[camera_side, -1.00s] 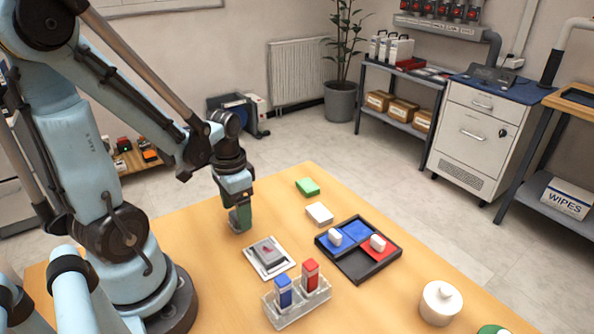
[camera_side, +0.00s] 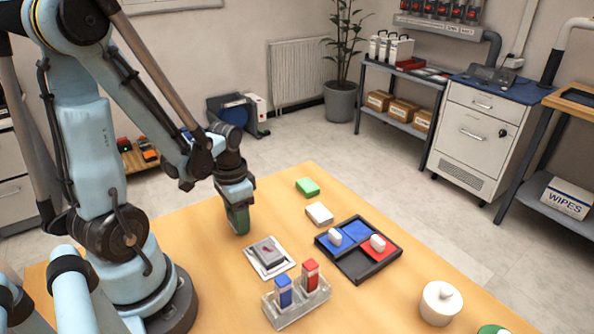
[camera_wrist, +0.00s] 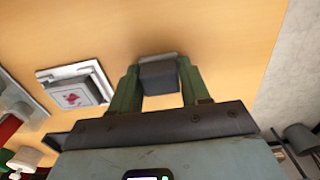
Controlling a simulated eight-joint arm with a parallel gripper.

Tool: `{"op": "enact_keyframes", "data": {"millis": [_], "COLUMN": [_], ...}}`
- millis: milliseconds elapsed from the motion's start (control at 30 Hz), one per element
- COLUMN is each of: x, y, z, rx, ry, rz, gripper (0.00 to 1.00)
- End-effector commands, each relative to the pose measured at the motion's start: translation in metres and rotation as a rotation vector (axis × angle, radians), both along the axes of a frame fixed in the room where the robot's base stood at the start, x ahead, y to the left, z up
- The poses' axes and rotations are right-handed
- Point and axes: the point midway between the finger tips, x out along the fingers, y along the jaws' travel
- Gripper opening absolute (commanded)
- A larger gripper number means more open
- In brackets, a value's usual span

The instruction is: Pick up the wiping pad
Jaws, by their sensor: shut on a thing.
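The wiping pad appears to be the dark grey block (camera_wrist: 158,78) with a lighter grey edge, seen in the wrist view between my two green fingers. My gripper (camera_wrist: 157,92) is shut on it, with a finger against each side. In the side view my gripper (camera_side: 238,220) points down at the left part of the table, left of the white plate. The pad is hidden behind the fingers there. I cannot tell whether it touches the table.
A white plate with a red-marked grey piece (camera_side: 268,252) lies close to the right.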

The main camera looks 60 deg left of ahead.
Motion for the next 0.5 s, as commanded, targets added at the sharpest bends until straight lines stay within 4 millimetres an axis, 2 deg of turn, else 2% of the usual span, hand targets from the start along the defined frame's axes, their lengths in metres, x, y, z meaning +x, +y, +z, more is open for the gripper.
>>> {"op": "enact_keyframes", "data": {"millis": [500], "x": [0.0001], "y": [0.0000], "z": [0.0061], "rx": [0.000], "ry": [0.000], "rz": [0.000], "gripper": [0.16]}}
